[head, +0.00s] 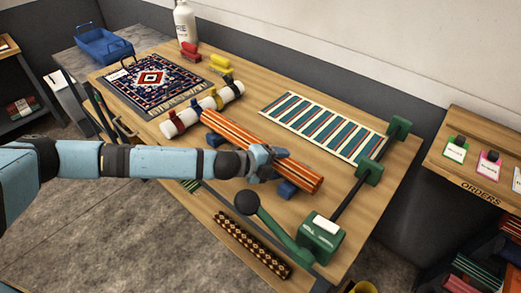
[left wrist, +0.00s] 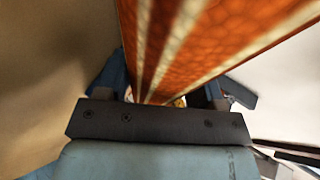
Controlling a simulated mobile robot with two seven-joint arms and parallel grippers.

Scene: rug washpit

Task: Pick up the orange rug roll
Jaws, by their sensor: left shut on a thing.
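The orange rug roll (head: 302,174) has cream and dark stripes and lies slantwise over the wooden table in the head view. My left gripper (head: 267,160) is shut on it, right of its middle. In the left wrist view the orange rug roll (left wrist: 200,35) fills the space between the fingers. Blue blocks (head: 287,190) show beside and below the roll. I cannot tell whether the roll rests on them or is just clear. The part inside the jaws is hidden. My right gripper is not in view.
A white roll with straps (head: 203,108) lies close behind the orange one. A patterned rug (head: 150,80) and a striped rug (head: 322,128) lie flat on the table (head: 388,200). A green device with a lever (head: 320,238) stands at the front right, near a brown patterned roll (head: 250,243).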

